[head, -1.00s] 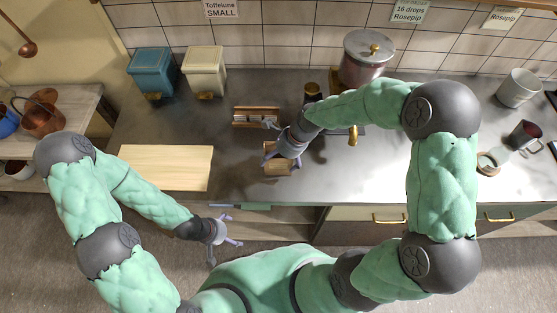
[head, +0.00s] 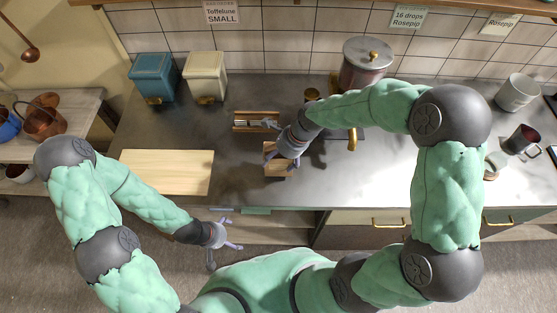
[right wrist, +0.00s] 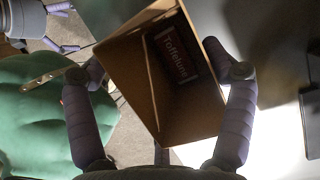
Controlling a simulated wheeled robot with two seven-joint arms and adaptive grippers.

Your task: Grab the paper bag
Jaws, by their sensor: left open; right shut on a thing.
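The paper bag (right wrist: 160,95) is brown with a dark label reading something like "Toffeline". It fills the middle of the right wrist view, tilted between the fingers of my right gripper (right wrist: 157,73), which press on its two sides. In the head view the bag (head: 277,168) shows at the front of the counter, partly hidden under my right gripper (head: 284,152). I cannot tell whether it touches the counter. My left gripper (head: 222,235) is open and empty, in front of the counter edge and away from the bag.
A wooden drop roller (head: 256,121) with metal parts lies just behind the bag. A pale wooden board (head: 165,172) lies to the left. Blue (head: 153,78) and cream (head: 205,76) canisters stand behind, and a lidded pot (head: 366,60) stands at the back.

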